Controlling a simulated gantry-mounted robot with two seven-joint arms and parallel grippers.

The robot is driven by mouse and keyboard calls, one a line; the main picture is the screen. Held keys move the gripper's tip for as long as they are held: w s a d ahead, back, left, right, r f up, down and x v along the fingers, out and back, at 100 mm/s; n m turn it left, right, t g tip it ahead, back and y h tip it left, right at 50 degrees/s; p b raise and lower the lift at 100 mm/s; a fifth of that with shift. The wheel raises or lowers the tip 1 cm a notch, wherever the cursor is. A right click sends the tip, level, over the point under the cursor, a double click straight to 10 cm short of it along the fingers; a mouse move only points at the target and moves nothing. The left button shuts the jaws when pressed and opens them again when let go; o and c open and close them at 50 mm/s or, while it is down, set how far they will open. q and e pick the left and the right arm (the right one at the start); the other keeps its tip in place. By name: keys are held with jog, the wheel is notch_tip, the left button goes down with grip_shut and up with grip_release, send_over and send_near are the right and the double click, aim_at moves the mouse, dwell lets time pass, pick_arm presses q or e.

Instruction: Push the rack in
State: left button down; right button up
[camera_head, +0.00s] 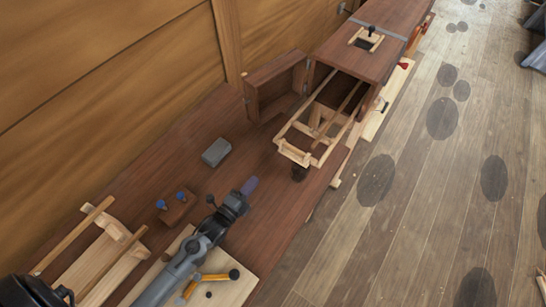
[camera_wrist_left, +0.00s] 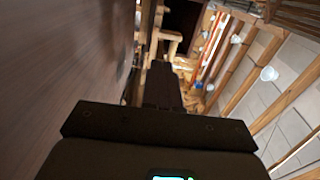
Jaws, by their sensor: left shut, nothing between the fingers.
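The rack (camera_head: 284,132) is a pale wooden frame of rails and crossbars. It sticks out of the open end of a long dark wooden box (camera_head: 385,50), with its far part inside the box. A pale crosspiece forms its near end. My left gripper (camera_head: 250,185) is shut and empty above the bench, apart from the rack and on the near-left side of its end. In the left wrist view the shut fingers (camera_wrist_left: 163,85) point toward pale wooden bars of the rack (camera_wrist_left: 170,38). My right gripper is not in view.
The box door (camera_head: 272,84) stands open on the left. A grey block (camera_head: 216,152) and a small wooden block with blue knobs (camera_head: 176,207) lie on the brown bench (camera_head: 262,225). A wooden cradle (camera_head: 105,250) is at lower left. Plank floor lies right.

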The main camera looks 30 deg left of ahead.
pick_arm(q)
jog(key=w, duration=0.4)
jog(key=w+d, duration=0.1)
jog(key=w, duration=0.7)
jog(key=shift+w+d+r, duration=0.1)
jog(key=shift+w+d, duration=0.1)
jog(key=shift+w, duration=0.3)
jog(key=shift+w, duration=0.1)
